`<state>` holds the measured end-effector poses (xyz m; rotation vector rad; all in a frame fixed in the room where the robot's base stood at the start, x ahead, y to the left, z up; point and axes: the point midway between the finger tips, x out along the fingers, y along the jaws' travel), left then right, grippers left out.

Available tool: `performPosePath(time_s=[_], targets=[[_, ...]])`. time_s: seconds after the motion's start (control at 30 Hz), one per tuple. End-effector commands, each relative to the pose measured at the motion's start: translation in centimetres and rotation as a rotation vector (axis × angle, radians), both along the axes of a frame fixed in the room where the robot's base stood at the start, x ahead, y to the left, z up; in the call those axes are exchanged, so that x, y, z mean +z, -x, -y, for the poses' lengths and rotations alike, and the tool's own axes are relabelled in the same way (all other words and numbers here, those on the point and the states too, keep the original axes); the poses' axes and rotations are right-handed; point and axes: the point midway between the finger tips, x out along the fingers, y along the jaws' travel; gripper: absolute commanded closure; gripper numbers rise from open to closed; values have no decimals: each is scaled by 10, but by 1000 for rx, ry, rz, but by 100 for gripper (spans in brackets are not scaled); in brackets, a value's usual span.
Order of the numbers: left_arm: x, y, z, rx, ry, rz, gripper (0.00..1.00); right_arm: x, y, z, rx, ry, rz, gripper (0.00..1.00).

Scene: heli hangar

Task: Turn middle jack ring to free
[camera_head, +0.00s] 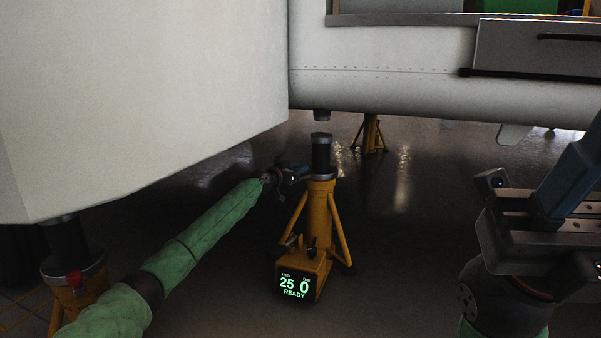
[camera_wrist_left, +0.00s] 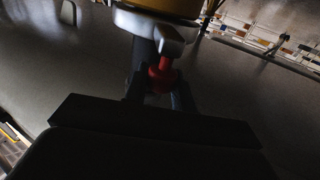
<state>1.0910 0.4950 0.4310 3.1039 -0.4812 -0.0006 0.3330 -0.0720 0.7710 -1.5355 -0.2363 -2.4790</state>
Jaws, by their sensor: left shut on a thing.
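The middle jack (camera_head: 321,205) is a yellow tripod with a dark ram on top, standing upright under the white fuselage. Its screen (camera_head: 294,286) reads 25 mm, 0 bar, READY. A pale ring (camera_head: 321,174) circles its neck and also shows in the left wrist view (camera_wrist_left: 128,21). A short grey lever with a red knob (camera_wrist_left: 162,78) sticks out from the ring. My left gripper (camera_head: 303,171) reaches the jack's left side, and in the left wrist view it is shut on the red knob. My right gripper (camera_head: 545,215) is at the right; its jaw gap is unclear.
A white fuselage panel (camera_head: 140,90) hangs above my left arm. Another yellow jack (camera_head: 75,285) with a red knob is at the lower left, and one (camera_head: 370,135) stands farther back. The dark floor right of the middle jack is clear.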

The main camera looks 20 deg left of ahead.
Motion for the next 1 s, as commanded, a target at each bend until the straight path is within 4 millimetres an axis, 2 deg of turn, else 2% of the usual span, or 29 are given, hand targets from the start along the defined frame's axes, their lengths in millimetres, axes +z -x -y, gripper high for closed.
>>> performPosePath(time_s=[0.8, 0.83, 0.93, 1.0], targets=[[0, 1, -10, 4, -1, 0, 100, -6, 1, 1, 2, -5, 7, 64], [0, 1, -10, 4, -1, 0, 72, -6, 1, 1, 2, -3, 7, 64], [0, 1, -9, 4, -1, 0, 54, -6, 1, 1, 2, -5, 7, 64], [0, 1, -9, 3, -1, 0, 54, -6, 1, 0, 1, -4, 7, 64]])
